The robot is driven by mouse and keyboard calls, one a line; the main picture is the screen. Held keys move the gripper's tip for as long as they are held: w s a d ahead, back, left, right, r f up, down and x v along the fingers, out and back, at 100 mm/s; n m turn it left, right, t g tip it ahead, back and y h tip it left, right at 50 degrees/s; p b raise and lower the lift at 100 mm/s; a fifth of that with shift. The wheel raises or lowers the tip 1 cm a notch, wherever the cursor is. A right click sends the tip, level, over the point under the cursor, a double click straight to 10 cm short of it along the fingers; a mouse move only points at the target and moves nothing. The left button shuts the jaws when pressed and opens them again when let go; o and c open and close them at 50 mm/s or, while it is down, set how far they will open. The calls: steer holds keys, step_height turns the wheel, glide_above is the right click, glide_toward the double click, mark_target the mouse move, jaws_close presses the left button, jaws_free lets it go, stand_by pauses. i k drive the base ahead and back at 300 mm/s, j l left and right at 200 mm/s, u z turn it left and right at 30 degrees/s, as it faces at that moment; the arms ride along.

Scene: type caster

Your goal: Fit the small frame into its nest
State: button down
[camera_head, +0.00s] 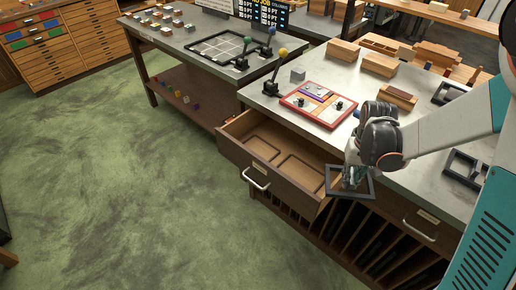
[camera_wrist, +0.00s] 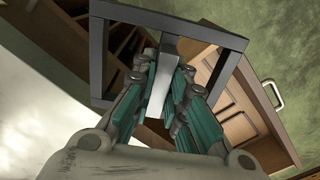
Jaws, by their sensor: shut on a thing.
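My gripper (camera_head: 352,180) is shut on the small dark frame (camera_head: 350,196), a rectangular frame with a crossbar. In the wrist view the fingers (camera_wrist: 165,75) close on the crossbar, and the frame (camera_wrist: 185,24) spreads out beyond them. The frame is held in the air by the right end of an open wooden drawer (camera_head: 235,155). The drawer also shows in the wrist view (camera_wrist: 250,128). Its floor has outlined recesses, one to the left (camera_head: 262,144) and one nearer the frame (camera_head: 298,168). Both look empty. The frame appears apart from them.
The bench top (camera_head: 370,95) above the drawer holds a red-edged tray (camera_head: 320,117), wooden blocks and other dark frames, one at the right (camera_head: 462,170). Vertical slots (camera_head: 350,235) lie below the drawer. The green floor (camera_head: 140,180) at left is clear.

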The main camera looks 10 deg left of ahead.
mark_target(257, 150)
steer(key=i+j, duration=0.15)
steer(key=j, duration=0.25)
steer(key=i+j, duration=0.2)
steer(key=j, duration=0.2)
steer(key=i+j, duration=0.15)
steer(key=j, duration=0.25)
steer(key=i+j, duration=0.15)
steer(key=j, duration=0.25)
steer(key=i+j, duration=0.2)
steer(key=j, duration=0.2)
steer(key=i+j, duration=0.15)
steer(key=j, duration=0.2)
